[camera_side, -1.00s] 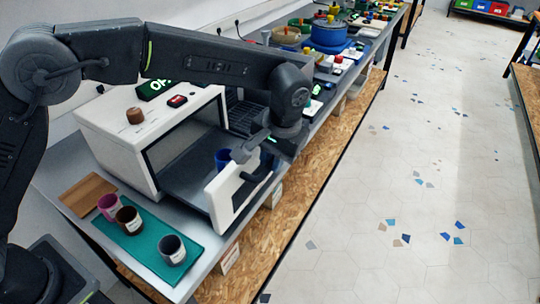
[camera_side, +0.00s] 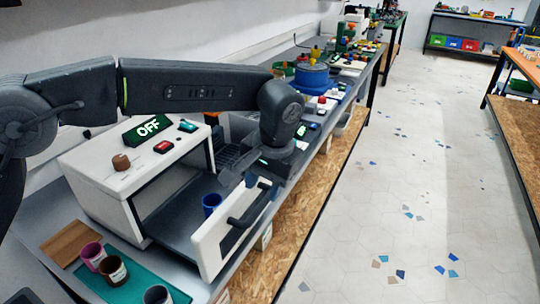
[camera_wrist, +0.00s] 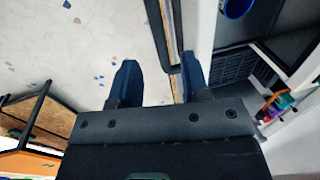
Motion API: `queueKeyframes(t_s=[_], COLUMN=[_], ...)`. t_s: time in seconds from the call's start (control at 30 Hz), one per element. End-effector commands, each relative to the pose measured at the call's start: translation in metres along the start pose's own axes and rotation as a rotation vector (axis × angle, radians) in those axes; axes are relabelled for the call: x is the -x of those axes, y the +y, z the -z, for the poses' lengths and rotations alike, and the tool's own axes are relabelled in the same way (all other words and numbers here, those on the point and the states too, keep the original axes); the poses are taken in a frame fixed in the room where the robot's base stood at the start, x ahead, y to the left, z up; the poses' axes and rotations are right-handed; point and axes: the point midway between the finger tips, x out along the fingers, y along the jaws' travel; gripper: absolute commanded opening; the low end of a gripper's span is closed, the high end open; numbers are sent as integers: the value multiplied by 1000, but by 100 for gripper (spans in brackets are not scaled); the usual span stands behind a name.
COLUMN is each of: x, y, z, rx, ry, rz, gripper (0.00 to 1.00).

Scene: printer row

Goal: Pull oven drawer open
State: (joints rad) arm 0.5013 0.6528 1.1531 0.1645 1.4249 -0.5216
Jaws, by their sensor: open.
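The white oven (camera_side: 105,190) stands on the bench with its drawer pulled out. The drawer's white front panel (camera_side: 212,240) stands clear of the oven body and carries a dark bar handle (camera_side: 248,208). A blue cup (camera_side: 211,203) is inside the drawer, behind the panel. My gripper (camera_side: 245,180) is at the far end of the panel, by the handle's far end. In the wrist view my gripper (camera_wrist: 158,80) has its fingers apart, with nothing clamped. The handle (camera_wrist: 160,30) shows beyond the fingers, its near end close to the right finger; contact cannot be told.
A green mat (camera_side: 140,283) with several cups and a wooden board (camera_side: 70,243) lie at the bench's near left. An OFF sign (camera_side: 148,128) and small items sit on the oven. Other bench items stand farther back. The floor (camera_side: 400,190) to the right is clear.

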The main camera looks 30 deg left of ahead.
Motion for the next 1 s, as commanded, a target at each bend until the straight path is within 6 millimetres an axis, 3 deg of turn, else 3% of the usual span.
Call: queueKeyframes(t_s=[0.2,0.4,1.0], x=[50,75,84], y=[1,0,0], z=[1,0,0], rx=[0,-1,0], ry=[4,1,0], rz=[-3,-1,0], gripper=[42,42,42])
